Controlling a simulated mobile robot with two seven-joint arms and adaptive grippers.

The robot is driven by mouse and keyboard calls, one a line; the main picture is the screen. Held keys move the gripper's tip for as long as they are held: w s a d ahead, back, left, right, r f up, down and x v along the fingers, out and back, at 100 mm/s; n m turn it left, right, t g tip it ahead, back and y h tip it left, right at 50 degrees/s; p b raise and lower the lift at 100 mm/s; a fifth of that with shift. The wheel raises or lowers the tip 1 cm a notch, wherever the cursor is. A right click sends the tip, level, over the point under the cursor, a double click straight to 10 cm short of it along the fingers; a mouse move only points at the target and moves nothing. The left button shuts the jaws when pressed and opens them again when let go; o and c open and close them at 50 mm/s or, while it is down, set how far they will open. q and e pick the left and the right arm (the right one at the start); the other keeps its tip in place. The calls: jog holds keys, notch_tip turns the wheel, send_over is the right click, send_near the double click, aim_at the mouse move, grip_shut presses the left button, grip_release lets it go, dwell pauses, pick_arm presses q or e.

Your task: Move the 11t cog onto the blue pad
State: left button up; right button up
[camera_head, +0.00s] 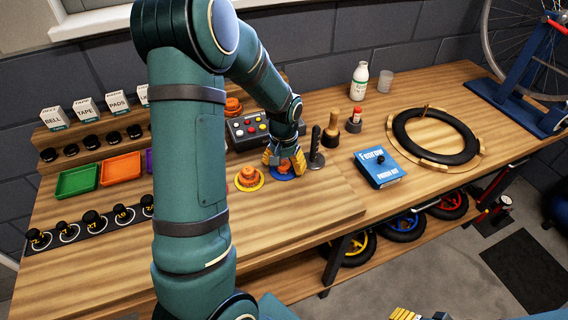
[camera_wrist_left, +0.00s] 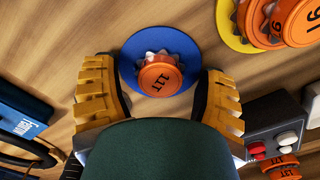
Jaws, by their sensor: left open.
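An orange-capped cog marked 11T (camera_wrist_left: 160,77) sits on the round blue pad (camera_wrist_left: 133,53), with its metal teeth showing around the cap. In the head view the blue pad (camera_head: 277,175) lies on the bench, partly hidden by my gripper. My left gripper (camera_wrist_left: 160,92) is open, with one yellow finger on each side of the cog and gaps between them. It also shows over the blue pad in the head view (camera_head: 285,160). A bit of my right gripper (camera_head: 405,314) shows at the bottom edge, mostly cut off.
A yellow pad (camera_head: 238,183) with orange cogs (camera_head: 249,175) lies just left of the blue pad. Behind stands a grey button box (camera_head: 243,131). A black lever (camera_head: 316,150) and a wooden-handled tool (camera_head: 332,130) stand close on the right.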

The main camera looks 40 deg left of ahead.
aim_at(284, 164)
pick_arm(q)
jog(key=shift+r, duration=0.3)
notch_tip(284, 164, up, 12)
jog(key=p, duration=0.2)
jog(key=shift+p, duration=0.3)
